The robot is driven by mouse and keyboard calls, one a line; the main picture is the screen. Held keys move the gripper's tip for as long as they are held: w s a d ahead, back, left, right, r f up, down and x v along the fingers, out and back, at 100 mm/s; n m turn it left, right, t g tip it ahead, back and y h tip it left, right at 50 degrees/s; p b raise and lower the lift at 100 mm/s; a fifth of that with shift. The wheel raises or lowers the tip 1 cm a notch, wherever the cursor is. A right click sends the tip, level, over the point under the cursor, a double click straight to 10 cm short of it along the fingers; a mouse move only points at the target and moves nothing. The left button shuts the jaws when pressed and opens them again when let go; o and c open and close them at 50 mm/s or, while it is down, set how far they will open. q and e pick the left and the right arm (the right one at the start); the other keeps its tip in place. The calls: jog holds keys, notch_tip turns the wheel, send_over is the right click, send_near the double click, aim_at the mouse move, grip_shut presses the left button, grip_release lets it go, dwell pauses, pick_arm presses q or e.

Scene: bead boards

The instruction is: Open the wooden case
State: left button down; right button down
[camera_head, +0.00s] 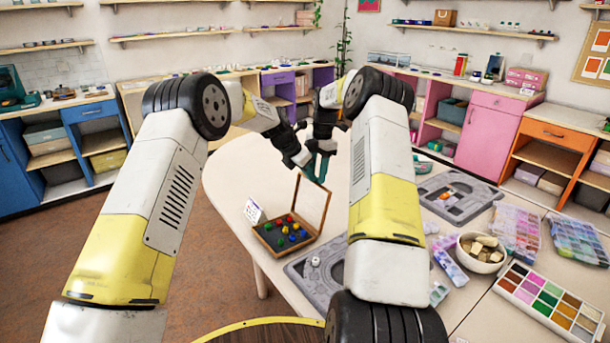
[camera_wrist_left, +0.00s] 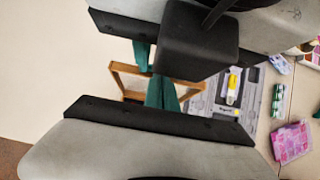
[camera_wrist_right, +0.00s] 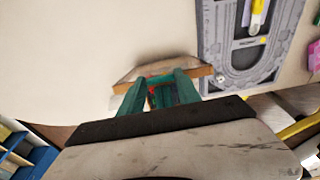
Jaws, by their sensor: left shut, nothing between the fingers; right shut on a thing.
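The wooden case (camera_head: 270,241) stands on the table with its framed lid (camera_head: 326,202) raised steeply. Its dark tray holds several coloured beads (camera_head: 291,230). My right gripper (camera_head: 322,174) is at the top edge of the lid, shut on it. In the right wrist view, the lid's wooden edge (camera_wrist_right: 203,72) shows by the green fingers (camera_wrist_right: 160,88). My left gripper (camera_head: 308,168) is shut and empty, close beside the right one near the lid's top. The lid's frame also shows in the left wrist view (camera_wrist_left: 189,90). The exact finger contact is partly hidden.
A small white card (camera_head: 253,211) stands left of the case. A grey bead board (camera_head: 302,275) lies in front, partly behind my right arm, and another (camera_head: 480,196) lies to the right. A bowl (camera_head: 483,262), bead boxes (camera_head: 517,232) and a colour palette (camera_head: 548,300) fill the right side.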

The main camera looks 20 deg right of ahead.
jog(key=shift+s+f, duration=0.1)
jog(key=shift+f, duration=0.1)
pick_arm(q)
jog(key=shift+w+d+f, duration=0.15)
jog(key=shift+w+d, duration=0.05)
jog(key=shift+d, duration=0.3)
jog(key=shift+w+d+f, duration=0.15)
jog(key=shift+d, duration=0.4)
pick_arm(e)
jog(key=shift+a+r, duration=0.15)
jog(key=shift+a, duration=0.2)
jog(key=c, duration=0.8)
grip_release()
jog(key=shift+c, duration=0.2)
pick_arm(q)
jog(key=shift+s, duration=0.1)
pick_arm(e)
jog(key=shift+d, duration=0.1)
